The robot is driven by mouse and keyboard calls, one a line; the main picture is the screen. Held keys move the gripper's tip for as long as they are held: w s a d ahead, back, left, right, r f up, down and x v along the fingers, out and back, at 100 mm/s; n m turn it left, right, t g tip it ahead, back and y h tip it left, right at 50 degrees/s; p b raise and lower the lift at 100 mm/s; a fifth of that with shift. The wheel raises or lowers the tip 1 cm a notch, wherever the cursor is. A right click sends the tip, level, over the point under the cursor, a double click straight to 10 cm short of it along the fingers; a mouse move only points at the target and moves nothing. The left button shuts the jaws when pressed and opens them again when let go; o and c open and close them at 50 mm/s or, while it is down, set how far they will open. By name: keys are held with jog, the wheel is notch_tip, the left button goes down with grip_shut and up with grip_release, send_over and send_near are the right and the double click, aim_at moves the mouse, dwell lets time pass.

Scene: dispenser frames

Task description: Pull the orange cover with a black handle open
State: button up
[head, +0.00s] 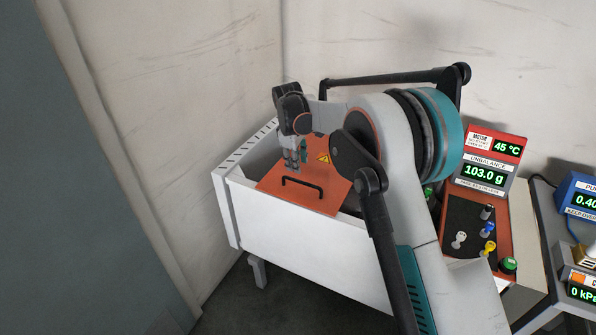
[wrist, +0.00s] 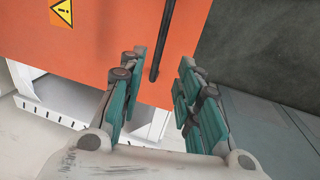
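My gripper (head: 295,161) is above the cover, just behind the handle in the picture. In the wrist view the cover (wrist: 110,40) fills the upper middle. The handle (wrist: 163,42) shows between and beyond the two teal fingers of my gripper (wrist: 160,66), which stand apart and empty. I cannot tell whether a finger touches the cover.
The white box (head: 290,248) stands near the wall corner. A grey surface (head: 80,200) fills the left.

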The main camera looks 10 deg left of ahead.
jog(key=shift+s+a+r, duration=0.1)
jog(key=shift+s+r, duration=0.05)
jog(key=shift+r, duration=0.6)
jog(key=shift+s+r, duration=0.15)
jog(key=shift+r, duration=0.6)
